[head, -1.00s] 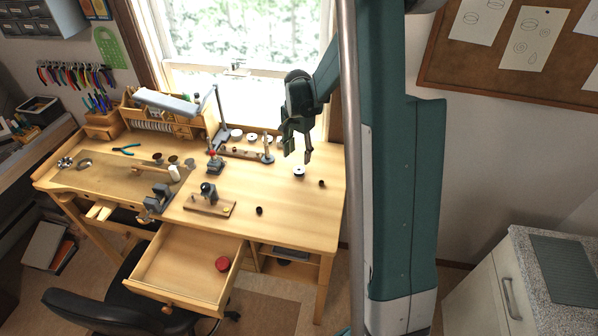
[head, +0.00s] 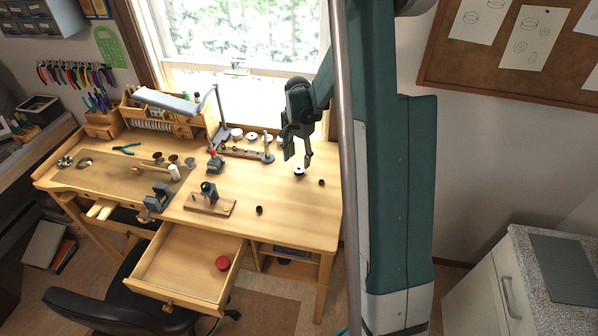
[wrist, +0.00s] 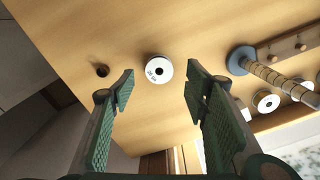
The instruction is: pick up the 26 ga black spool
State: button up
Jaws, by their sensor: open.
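The spool (wrist: 159,70) shows in the wrist view as a round white-faced disc with a dark centre hole and small print that seems to read 26 ga. It stands on the bench top, and the head view shows it just under my gripper as a small white disc (head: 299,172). My gripper (wrist: 160,80) is open and empty, its green-padded fingers to the left and right of the spool in the wrist view. In the head view my gripper (head: 298,160) hangs over the spool, seemingly still above it. The spool's side is mostly hidden.
A small dark piece (wrist: 102,70) lies left of the spool in the wrist view. A ring-stepped mandrel on a blue-grey base (wrist: 240,60) and more white spools (wrist: 266,101) stand to the right. Another dark piece (head: 259,210) lies nearer the bench front (head: 290,228).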

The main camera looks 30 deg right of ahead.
aim_at(298, 167)
jog(key=shift+f, duration=0.1)
jog(key=shift+f+p, duration=0.45)
jog(key=shift+f, duration=2.05)
jog(key=c, duration=1)
